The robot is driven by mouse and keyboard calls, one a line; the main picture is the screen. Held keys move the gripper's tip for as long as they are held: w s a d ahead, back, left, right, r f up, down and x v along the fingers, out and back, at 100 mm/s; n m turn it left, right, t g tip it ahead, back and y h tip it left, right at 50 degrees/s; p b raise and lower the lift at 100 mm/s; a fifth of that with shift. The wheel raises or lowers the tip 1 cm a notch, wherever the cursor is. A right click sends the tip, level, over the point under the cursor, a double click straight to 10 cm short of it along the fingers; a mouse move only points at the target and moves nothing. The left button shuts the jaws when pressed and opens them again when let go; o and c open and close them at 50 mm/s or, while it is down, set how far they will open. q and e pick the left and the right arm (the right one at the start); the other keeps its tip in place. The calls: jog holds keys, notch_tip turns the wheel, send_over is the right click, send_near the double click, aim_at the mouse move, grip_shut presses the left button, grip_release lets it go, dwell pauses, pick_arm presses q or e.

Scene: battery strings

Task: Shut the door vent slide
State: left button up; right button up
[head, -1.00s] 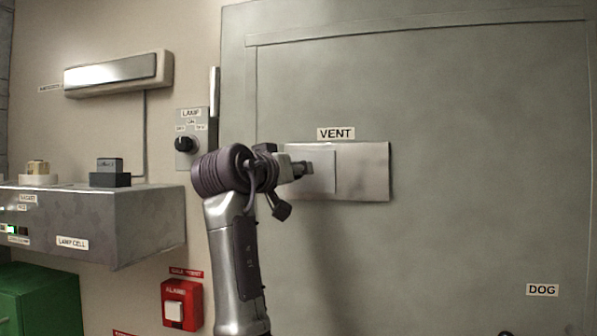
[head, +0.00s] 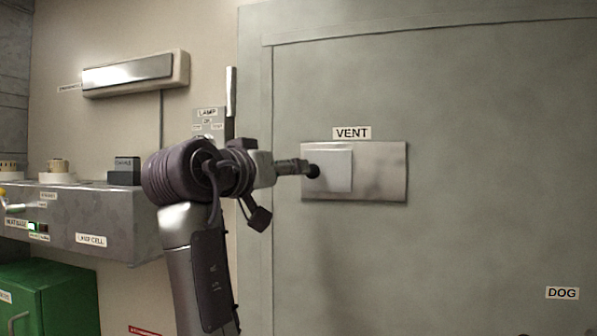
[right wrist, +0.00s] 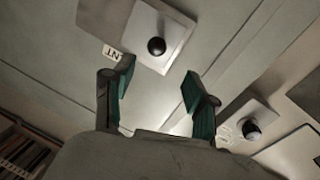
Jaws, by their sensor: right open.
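The vent plate (head: 382,175) is a pale rectangle on the grey door, under the VENT label. Its square slide (head: 338,172) covers the left part of the plate, leaving the darker right part in view. A round black knob (head: 313,171) sits near the slide's left edge; it also shows in the right wrist view (right wrist: 156,46). My right gripper (head: 296,166) is just left of the knob in the head view. In the right wrist view its fingers (right wrist: 158,95) are apart and empty, with the knob ahead of them, not between them. My left gripper is not seen.
Left of the door is a lamp switch panel (head: 208,115), partly behind my arm; its knob (right wrist: 251,129) shows in the wrist view. The door right of the vent is clear.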

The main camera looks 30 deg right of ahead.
jog(key=shift+v, duration=1.25)
jog(key=shift+f, duration=0.1)
